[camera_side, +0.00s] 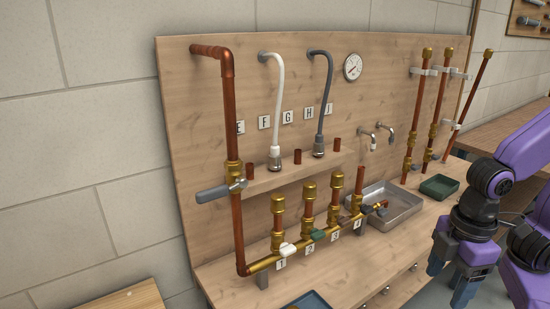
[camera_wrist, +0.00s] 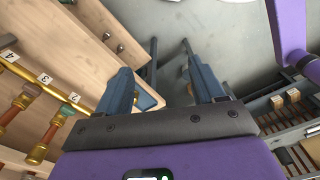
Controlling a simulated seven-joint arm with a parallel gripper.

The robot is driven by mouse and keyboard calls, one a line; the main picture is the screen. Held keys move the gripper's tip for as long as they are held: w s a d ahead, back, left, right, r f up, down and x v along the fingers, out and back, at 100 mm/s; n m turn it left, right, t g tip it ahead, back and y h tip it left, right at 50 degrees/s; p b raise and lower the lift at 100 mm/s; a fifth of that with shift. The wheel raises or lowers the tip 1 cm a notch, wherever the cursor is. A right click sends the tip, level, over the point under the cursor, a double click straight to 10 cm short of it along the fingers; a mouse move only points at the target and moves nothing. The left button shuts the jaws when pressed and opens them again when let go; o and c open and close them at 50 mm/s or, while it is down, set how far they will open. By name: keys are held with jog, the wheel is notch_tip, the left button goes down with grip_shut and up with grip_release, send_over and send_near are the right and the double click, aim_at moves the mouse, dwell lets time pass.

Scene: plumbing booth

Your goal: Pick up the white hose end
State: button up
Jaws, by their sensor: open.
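The white hose (camera_side: 278,105) hangs from a fitting on the upper part of the wooden back panel. Its end (camera_side: 274,158), a white collar with a metal tip, points down at the small shelf. A grey hose (camera_side: 326,100) of the same shape hangs to its right. My gripper (camera_side: 452,285) is at the lower right in the side view, beyond the bench front and far from the white hose end. In the wrist view my gripper (camera_wrist: 168,88) is open, with nothing between its fingers. The white hose end does not show in the wrist view.
A copper riser with a grey-handled valve (camera_side: 222,190) stands left of the white hose. A brass manifold (camera_side: 308,240) with upright pipes runs below the shelf (camera_side: 268,181). A metal tray (camera_side: 411,208) and a green tray (camera_side: 439,187) lie to the right.

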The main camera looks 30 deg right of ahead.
jog(key=w+a+r+m+t, duration=0.1)
jog(key=w+a+r+m, duration=0.2)
jog(key=w, duration=0.4)
jog(key=w+a+r+m, duration=0.2)
jog(key=w+a+r, duration=0.1)
jog(key=w+a, duration=0.25)
jog(key=m+t+h, duration=0.3)
jog(key=m+h, duration=0.2)
jog(key=m, duration=1.2)
send_near(274, 148)
jog(key=x, duration=1.1)
jog(key=shift+w+d+f, duration=0.2)
jog(key=shift+f, duration=0.1)
jog(key=c, duration=1.2)
